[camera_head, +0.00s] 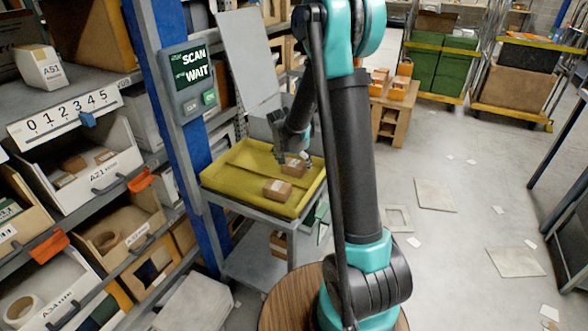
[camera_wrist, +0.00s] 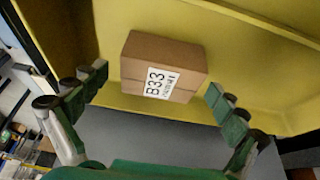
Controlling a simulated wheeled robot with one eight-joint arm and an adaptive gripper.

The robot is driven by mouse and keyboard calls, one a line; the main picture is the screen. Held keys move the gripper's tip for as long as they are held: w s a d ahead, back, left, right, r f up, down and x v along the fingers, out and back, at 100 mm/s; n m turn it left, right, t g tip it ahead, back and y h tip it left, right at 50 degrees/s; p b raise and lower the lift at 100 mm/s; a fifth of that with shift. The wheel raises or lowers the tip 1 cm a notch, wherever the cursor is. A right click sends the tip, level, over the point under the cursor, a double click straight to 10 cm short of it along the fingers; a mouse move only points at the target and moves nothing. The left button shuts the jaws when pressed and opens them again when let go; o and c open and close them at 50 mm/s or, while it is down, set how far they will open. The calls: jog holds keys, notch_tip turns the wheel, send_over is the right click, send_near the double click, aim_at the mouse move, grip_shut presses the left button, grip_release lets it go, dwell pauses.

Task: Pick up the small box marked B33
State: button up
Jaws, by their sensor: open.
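The small brown box marked B33 (camera_wrist: 163,62) lies in the yellow tray (camera_wrist: 225,30) in the wrist view, its white label facing me. My gripper (camera_wrist: 157,84) is open, with one green-padded finger left of the box and one right of it. I see gaps between the fingers and the box. In the head view my gripper (camera_head: 297,153) is low over the yellow tray (camera_head: 237,187), close to a small brown box (camera_head: 293,167). Another small brown box (camera_head: 277,189) lies nearer the tray's front edge. Neither label is readable there.
The tray sits on a grey stand beside a blue rack post (camera_head: 179,120) with a screen reading SCAN WAIT (camera_head: 192,67). Shelves with bins (camera_head: 85,170) fill the left. Loose flat panels (camera_head: 435,195) lie on the mostly open floor at right.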

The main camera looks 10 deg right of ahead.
jog(key=shift+w+d+f, duration=0.1)
jog(key=shift+w+f, duration=0.05)
jog(key=shift+f, duration=0.25)
jog(key=c, duration=1.3)
